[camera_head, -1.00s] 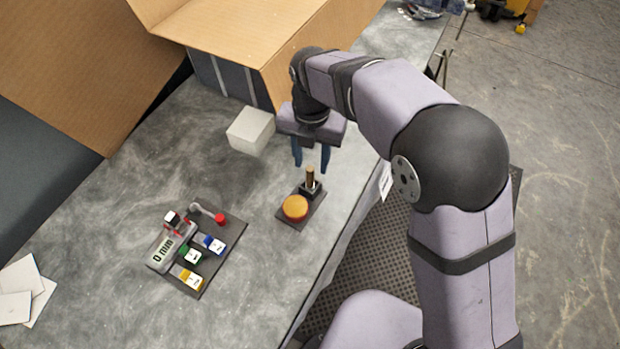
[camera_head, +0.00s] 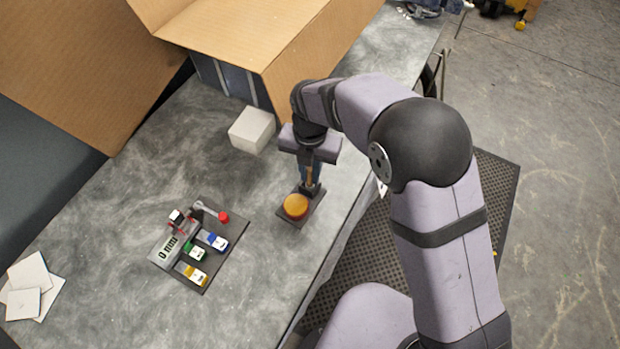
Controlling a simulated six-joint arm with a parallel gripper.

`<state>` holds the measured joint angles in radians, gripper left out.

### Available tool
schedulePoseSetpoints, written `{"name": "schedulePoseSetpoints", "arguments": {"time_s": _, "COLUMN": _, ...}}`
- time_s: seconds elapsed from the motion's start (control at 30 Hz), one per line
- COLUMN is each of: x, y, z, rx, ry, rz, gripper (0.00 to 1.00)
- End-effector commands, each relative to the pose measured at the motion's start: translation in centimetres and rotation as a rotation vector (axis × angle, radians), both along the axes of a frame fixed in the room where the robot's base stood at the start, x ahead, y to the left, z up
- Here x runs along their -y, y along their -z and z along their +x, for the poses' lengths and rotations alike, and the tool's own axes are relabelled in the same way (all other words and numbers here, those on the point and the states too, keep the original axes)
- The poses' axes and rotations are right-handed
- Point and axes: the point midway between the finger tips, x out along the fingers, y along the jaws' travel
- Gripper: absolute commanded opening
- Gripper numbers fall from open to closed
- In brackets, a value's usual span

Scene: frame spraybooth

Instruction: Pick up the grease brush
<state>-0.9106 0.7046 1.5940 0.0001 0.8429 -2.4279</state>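The grease brush (camera_head: 310,174) has a brown handle and stands upright in a black holder (camera_head: 316,207) with a dark base plate. A round orange-topped pot (camera_head: 296,206) sits on the same base plate, just in front of it. The lower end of the brush is hidden in the holder.
A white block (camera_head: 252,130) stands to the left of my gripper. A tray (camera_head: 236,236) with small coloured items lies further left. A large open cardboard box (camera_head: 235,35) is behind. White cards (camera_head: 30,285) lie at lower left. The table's right edge is close to the holder.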

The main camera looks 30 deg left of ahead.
Motion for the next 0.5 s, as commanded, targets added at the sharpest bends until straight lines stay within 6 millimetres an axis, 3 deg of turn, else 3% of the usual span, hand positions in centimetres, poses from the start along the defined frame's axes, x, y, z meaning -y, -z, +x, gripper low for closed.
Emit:
{"name": "schedulePoseSetpoints", "arguments": {"time_s": 0.33, "x": 0.0, "y": -0.2, "z": 0.0, "rx": 0.001, "ry": 0.0, "rz": 0.001, "gripper": 0.0}}
{"name": "schedulePoseSetpoints", "arguments": {"time_s": 0.5, "x": -0.1, "y": -1.6, "z": 0.1, "rx": 0.002, "ry": 0.0, "rz": 0.004, "gripper": 0.0}}
